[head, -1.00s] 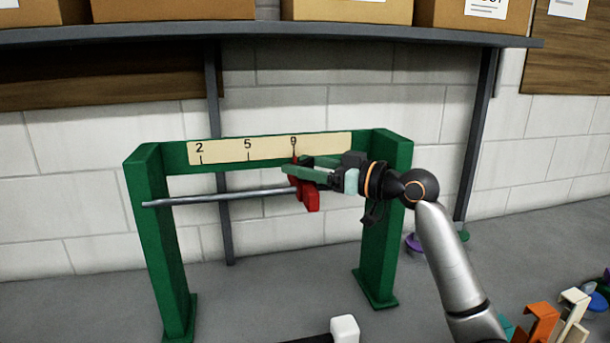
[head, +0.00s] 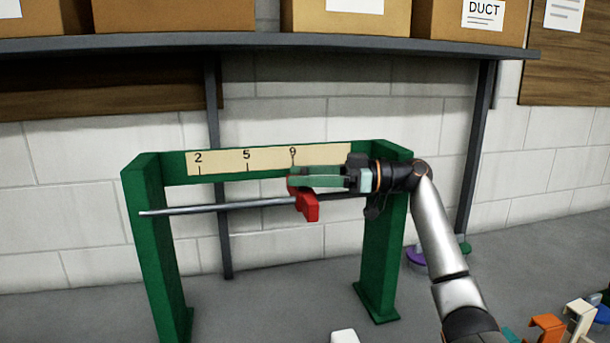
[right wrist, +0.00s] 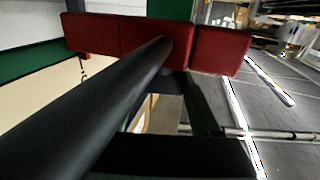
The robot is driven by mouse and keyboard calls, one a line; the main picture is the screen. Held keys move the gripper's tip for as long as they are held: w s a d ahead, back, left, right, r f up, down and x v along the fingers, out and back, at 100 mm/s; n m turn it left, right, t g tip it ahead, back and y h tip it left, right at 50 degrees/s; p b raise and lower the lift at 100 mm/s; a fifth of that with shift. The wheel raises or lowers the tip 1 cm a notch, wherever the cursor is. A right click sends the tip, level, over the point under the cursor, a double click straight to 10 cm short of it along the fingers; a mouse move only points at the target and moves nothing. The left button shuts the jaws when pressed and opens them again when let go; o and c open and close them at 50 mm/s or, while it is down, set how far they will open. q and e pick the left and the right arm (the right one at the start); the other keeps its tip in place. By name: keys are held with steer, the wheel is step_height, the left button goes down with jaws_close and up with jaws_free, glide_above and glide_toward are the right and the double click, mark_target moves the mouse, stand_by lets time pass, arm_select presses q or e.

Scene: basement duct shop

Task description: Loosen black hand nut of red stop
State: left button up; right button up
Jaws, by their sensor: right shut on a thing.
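The red stop (head: 307,207) sits on the steel rod (head: 230,206) of a green frame, just below the 9 mark of the scale. My right gripper (head: 292,182) reaches in from the right and is shut at the upper part of the stop. The black hand nut does not show apart from the dark jaws and is hidden between them. In the right wrist view the stop (right wrist: 155,42) spans the top, with the dark rod (right wrist: 95,105) running up to it. My left gripper is out of view.
The green frame (head: 155,240) stands on the grey floor before a block wall. Its cream scale (head: 225,161) is close above my gripper. A shelf (head: 270,41) with boxes hangs above. Orange and white parts (head: 548,328) lie at the lower right.

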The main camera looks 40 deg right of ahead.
stand_by(0.3)
steer(key=o, duration=1.4)
steer(key=shift+f, duration=0.1)
